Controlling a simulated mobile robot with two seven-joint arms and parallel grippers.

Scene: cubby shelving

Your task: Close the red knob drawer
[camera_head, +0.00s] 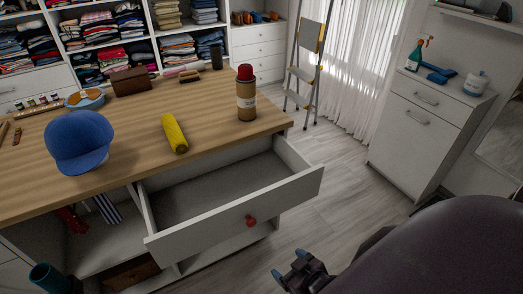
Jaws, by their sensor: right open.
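The drawer with the red knob (251,221) is pulled out from under the wooden tabletop. Its white front panel (215,228) is tilted across the view, and its inside (212,189) looks empty. My right gripper (289,268) is at the bottom centre, to the lower right of the red knob and apart from it. Its fingers have blue tips and are open with nothing between them. My right arm covers the lower right corner.
A wooden counter (205,112) above the drawer holds a blue cap (79,142), a yellow roll (175,133) and a red-capped cylinder (246,95). A white cabinet (420,125) stands at the right. A stepladder (306,70) stands behind. The floor (330,185) between is clear.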

